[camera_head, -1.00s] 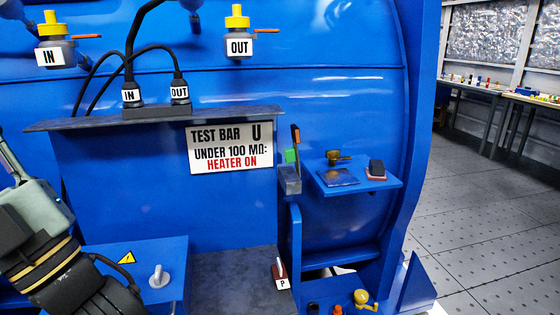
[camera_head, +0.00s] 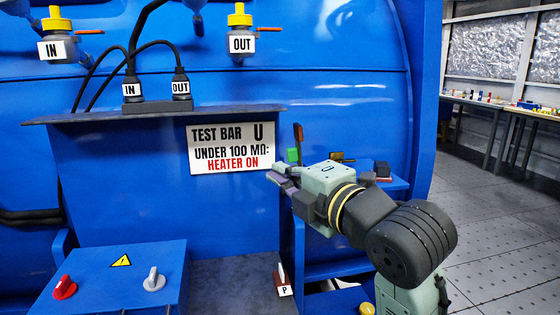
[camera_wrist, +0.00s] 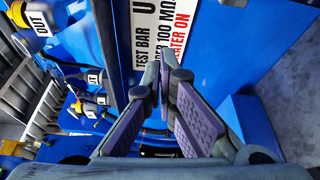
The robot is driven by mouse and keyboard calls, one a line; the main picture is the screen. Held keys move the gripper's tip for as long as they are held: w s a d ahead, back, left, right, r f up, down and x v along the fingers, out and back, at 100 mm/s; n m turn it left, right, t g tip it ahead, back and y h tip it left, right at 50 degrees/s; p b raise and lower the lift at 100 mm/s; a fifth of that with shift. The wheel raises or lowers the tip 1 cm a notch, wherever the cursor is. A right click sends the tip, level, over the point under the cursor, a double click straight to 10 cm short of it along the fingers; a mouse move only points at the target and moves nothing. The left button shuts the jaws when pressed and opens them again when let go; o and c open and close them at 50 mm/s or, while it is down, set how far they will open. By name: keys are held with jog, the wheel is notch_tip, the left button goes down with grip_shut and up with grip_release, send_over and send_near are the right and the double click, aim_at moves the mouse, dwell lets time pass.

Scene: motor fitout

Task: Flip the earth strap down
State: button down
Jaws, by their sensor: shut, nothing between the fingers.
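An upright strip with an orange-brown upper end (camera_head: 298,132) stands at the left end of the small blue shelf. It may be the earth strap; no label tells. A green block (camera_head: 293,155) sits at its lower left. My gripper (camera_head: 273,173) is in front of the strip's foot, just below and left of the green block, and hides the foot. Whether it touches the strip I cannot tell. In the wrist view my gripper (camera_wrist: 158,78) has its fingertips together with nothing between them. The strip is not clear in that view.
The test bar sign (camera_head: 231,148) is just left of my gripper. The small blue shelf (camera_head: 398,186) holds a dark block (camera_head: 382,169) and a brass piece (camera_head: 341,157), partly behind my arm. A blue box with a red knob (camera_head: 65,287) and a grey knob (camera_head: 154,280) stands lower left.

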aim_at(295, 152)
jog(key=shift+d+f, duration=0.15)
jog(key=shift+d, duration=0.15)
jog(key=p+x, duration=0.3)
jog(key=x, duration=0.7)
jog(key=d, duration=0.2)
jog(key=w+d+p, duration=0.1)
jog(key=d, duration=0.1)
